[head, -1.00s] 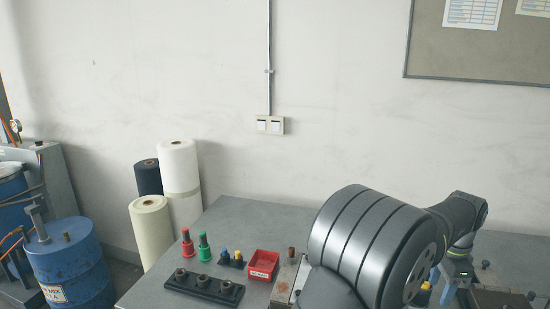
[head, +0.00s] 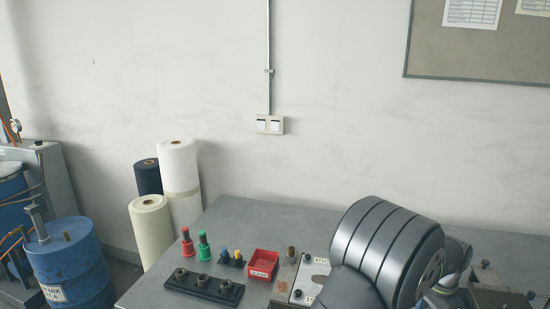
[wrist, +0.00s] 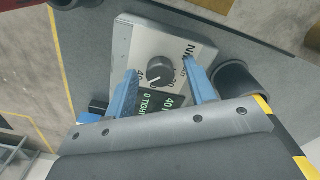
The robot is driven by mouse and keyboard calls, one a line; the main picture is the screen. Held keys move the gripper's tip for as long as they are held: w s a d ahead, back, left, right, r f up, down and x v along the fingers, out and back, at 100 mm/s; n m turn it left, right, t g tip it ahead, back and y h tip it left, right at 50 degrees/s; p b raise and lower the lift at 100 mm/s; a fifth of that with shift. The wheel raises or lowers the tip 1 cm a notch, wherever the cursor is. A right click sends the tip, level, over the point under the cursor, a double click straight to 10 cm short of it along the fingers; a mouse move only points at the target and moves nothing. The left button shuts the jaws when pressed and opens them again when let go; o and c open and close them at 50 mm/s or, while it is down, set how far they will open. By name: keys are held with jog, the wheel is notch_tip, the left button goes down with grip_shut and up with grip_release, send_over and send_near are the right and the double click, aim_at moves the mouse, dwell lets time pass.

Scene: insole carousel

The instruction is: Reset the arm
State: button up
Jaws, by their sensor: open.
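In the wrist view my gripper (wrist: 160,68) has its two blue fingers spread apart with nothing between them that I can see held. Beyond the fingertips is a pale box (wrist: 209,52) with a black knob (wrist: 161,73), number marks and a dark display (wrist: 158,104) with green text. The knob appears between the fingers in the picture; I cannot tell how far off it is. In the head view my arm covers the right of the bench and the gripper is hidden behind it.
A dark cup (wrist: 240,82) stands beside the box. The bench's back left is clear.

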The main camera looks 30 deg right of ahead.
jog(key=n, duration=1.3)
dwell(0.5)
